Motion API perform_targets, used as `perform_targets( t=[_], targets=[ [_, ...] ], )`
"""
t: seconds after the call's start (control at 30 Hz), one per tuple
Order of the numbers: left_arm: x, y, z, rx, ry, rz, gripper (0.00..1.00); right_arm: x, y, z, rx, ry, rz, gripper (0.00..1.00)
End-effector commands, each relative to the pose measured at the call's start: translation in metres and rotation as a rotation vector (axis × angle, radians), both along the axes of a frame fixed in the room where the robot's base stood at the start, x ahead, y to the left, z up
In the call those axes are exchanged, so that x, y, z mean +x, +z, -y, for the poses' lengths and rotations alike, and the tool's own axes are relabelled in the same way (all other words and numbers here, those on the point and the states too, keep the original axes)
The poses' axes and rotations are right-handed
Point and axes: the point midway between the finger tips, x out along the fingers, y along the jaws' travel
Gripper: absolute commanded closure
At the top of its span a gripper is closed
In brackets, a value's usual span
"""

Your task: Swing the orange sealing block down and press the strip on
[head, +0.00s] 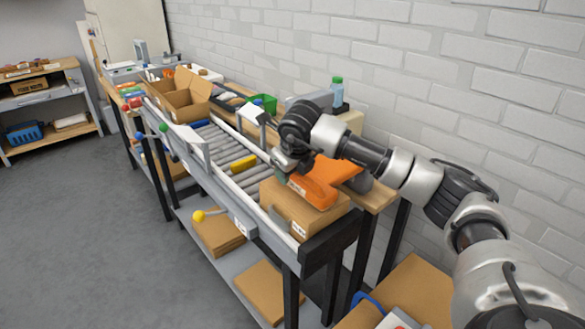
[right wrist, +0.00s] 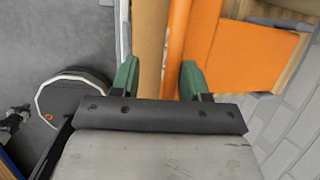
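The orange sealing block (head: 316,184) is at the near end of the roller conveyor. It sits over the top of a closed cardboard box (head: 300,212); I cannot tell whether it presses on the box. My right gripper (head: 291,178) is beside the left part of the block, above the box. In the right wrist view its two green fingers (right wrist: 157,76) stand apart. The orange block (right wrist: 255,50) fills the right side there, its edge by the right finger, and brown cardboard (right wrist: 152,40) shows between the fingers. No strip can be made out. My left gripper is out of view.
The roller conveyor (head: 222,145) carries a yellow object (head: 243,163). An open cardboard box (head: 183,98) stands farther back. A green-capped bottle (head: 337,92) stands near the brick wall. Flat cardboard lies on the lower shelf (head: 245,265). The floor at left is clear.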

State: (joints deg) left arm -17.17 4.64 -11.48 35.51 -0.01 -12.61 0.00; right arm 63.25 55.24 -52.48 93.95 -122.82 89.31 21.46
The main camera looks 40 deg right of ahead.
Motion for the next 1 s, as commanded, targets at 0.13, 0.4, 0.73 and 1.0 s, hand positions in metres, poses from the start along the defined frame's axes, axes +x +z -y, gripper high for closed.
perform_targets(
  t=[0.13,0.4,0.73,1.0],
  targets=[
    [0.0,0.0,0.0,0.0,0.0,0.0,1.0,0.001,0.001,-0.001,0.002,0.002,0.003,0.58],
    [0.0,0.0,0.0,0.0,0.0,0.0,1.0,-0.001,0.008,0.0,0.0,-0.001,0.007,0.58],
    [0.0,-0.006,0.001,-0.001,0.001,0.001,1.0,-0.025,0.064,-0.009,0.001,0.003,0.009,0.58],
    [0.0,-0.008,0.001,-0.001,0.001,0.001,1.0,-0.04,0.096,-0.014,0.002,0.003,0.004,0.58]
  ],
)
